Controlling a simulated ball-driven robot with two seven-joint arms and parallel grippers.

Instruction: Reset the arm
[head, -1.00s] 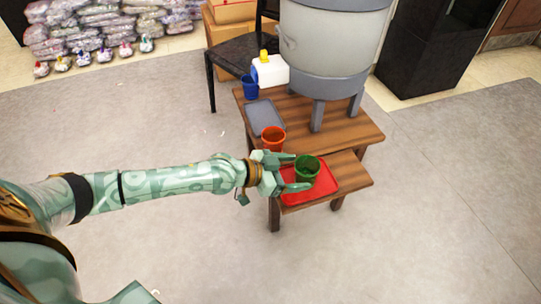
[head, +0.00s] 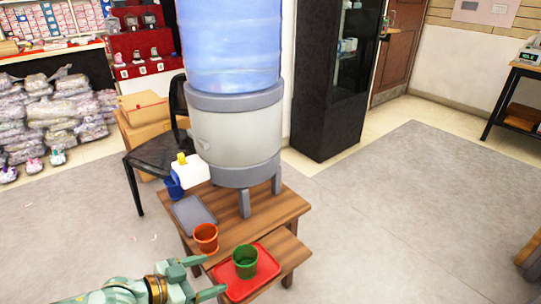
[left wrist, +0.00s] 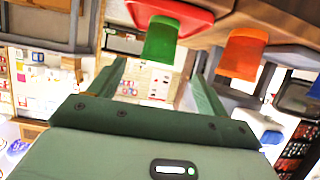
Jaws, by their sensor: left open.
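My left gripper (head: 208,277) is open and empty, its fingers pointing right toward the near edge of the low wooden shelf. It is just left of the green cup (head: 244,261), which stands upright on a red tray (head: 268,268). In the left wrist view the open jaws (left wrist: 152,85) have nothing between them; the green cup (left wrist: 160,40) and the red tray (left wrist: 172,12) show beyond them, upside down. An orange cup (head: 205,238) stands on the upper table and shows in the left wrist view (left wrist: 243,52). My right gripper is not in view.
A water dispenser (head: 235,135) stands on the wooden table (head: 285,208). Beside it are a grey tray (head: 193,214), a blue cup (head: 173,187) and a white bottle with a yellow cap (head: 190,172). A black chair (head: 155,155) is behind. The floor right of the table is clear.

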